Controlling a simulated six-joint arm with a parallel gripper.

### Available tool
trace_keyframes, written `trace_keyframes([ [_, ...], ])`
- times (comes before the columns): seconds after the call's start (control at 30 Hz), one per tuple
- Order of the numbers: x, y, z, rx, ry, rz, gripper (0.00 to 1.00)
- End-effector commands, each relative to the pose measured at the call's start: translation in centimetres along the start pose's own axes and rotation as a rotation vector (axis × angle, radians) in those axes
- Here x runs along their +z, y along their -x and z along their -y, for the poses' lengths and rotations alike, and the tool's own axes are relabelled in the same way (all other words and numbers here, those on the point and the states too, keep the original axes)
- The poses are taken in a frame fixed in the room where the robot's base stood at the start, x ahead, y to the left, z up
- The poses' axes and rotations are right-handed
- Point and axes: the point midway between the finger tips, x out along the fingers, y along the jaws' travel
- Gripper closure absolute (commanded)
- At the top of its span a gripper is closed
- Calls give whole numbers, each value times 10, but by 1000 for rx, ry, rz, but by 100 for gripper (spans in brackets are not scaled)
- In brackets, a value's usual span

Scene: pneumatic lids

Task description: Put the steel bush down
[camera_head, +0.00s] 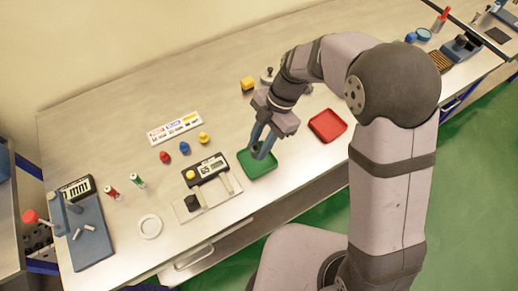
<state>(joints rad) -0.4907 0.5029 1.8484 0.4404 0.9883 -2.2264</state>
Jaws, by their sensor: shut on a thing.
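My gripper (260,153) points down over the green tray (252,169) near the front edge of the bench. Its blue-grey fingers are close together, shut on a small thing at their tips. I take this to be the steel bush, but it is too small and too hidden by the fingers to make out. The fingertips overlap the tray in this view. I cannot tell whether the held thing touches the tray floor.
A red tray (327,125) lies right of the green one. A yellow block (247,84) is behind.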

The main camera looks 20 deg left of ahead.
Motion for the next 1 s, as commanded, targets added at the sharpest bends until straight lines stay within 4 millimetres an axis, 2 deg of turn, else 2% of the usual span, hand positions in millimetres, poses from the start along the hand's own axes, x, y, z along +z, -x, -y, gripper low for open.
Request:
trace_keyframes([
  [0.17, 2, -6, 0, 0, -1, -1, 100],
  [0.43, 13, -32, 0, -1, -2, -1, 100],
  [0.9, 16, -38, 0, 2, 0, 1, 100],
  [0.93, 16, -38, 0, 1, 0, 1, 72],
  [1.0, 15, -37, 0, 1, 0, 1, 55],
])
